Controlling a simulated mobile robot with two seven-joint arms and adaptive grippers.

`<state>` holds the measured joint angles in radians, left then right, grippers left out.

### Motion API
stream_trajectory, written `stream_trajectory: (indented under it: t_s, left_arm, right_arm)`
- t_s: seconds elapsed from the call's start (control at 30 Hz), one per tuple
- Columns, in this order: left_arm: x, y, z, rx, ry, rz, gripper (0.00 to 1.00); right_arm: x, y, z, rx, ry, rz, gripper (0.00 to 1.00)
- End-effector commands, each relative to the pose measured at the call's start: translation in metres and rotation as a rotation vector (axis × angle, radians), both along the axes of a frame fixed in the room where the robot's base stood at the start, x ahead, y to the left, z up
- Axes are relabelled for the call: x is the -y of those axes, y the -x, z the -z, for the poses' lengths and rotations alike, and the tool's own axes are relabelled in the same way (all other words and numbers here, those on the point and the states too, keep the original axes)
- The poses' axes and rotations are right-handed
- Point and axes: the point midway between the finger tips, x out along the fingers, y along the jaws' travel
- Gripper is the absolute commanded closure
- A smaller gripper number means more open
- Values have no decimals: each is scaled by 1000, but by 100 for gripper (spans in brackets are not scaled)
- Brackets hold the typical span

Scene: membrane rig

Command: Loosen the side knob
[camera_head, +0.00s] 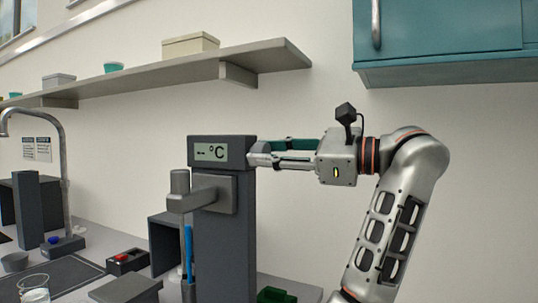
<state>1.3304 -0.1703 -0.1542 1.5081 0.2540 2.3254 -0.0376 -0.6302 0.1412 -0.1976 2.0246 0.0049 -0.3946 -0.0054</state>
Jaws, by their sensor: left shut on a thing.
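A dark grey upright rig (224,240) stands on the bench, with a display (212,152) reading "-- °C" at its top. My right gripper is not in view.
A clamp arm (192,200) with a blue-marked rod is on the rig's left. A shelf (180,73) and teal cabinet (440,45) are above. A tap (62,180), glass beaker (33,288) and red-buttoned box (127,261) are at left.

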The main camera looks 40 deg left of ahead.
Motion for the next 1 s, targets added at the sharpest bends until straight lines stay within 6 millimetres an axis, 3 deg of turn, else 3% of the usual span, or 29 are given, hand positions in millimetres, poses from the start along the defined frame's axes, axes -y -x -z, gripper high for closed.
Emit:
stream_trajectory:
  t_s: [1.0]
  left_arm:
    - [0,0,2,910,-289,0,93]
  right_arm:
    - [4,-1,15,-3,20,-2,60]
